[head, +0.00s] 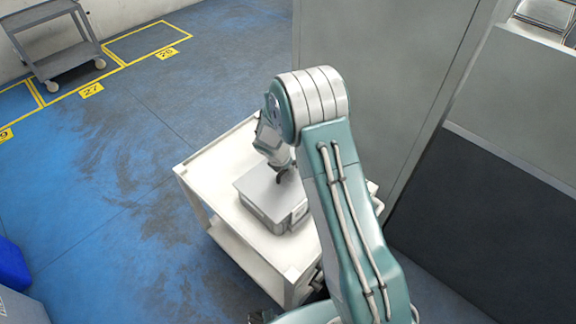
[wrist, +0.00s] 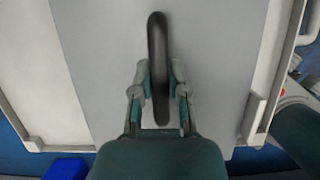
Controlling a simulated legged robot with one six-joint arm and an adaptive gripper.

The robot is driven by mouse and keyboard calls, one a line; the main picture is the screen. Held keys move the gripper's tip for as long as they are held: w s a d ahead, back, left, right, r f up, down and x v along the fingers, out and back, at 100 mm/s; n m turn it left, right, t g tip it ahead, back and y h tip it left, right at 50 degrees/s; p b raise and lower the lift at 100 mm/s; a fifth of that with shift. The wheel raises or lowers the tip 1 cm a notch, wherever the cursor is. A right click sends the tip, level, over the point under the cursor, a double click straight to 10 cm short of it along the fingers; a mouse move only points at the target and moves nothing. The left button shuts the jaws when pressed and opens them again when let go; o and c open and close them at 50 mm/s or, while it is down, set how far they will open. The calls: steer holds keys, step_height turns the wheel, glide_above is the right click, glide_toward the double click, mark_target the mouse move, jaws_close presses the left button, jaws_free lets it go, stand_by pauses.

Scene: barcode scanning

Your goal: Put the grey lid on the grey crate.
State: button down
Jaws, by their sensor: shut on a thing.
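The grey lid (head: 256,188) lies over the top of the grey crate (head: 266,216) on the white cart in the head view. The lid looks level and roughly lined up with the crate. I cannot tell whether it rests fully on the rim. The lid also fills the middle of the wrist view (wrist: 105,65), with its black handle (wrist: 157,50) standing up. My gripper (wrist: 160,92) is shut on this handle, with one finger on each side. In the head view my gripper (head: 283,172) is partly hidden by my arm. The wrist view does not show the crate under the lid.
The white cart (head: 208,183) has bare top around the crate, mostly at the back and left. A grey wall panel (head: 375,75) stands close behind it. A grey trolley (head: 62,60) is far left on the blue floor. A blue bin (head: 12,265) is at the left edge.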

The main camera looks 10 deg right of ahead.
stand_by(0.3)
steer(key=c, duration=0.5)
jaws_free()
steer(key=shift+c, duration=0.2)
steer(key=shift+r, duration=4.55)
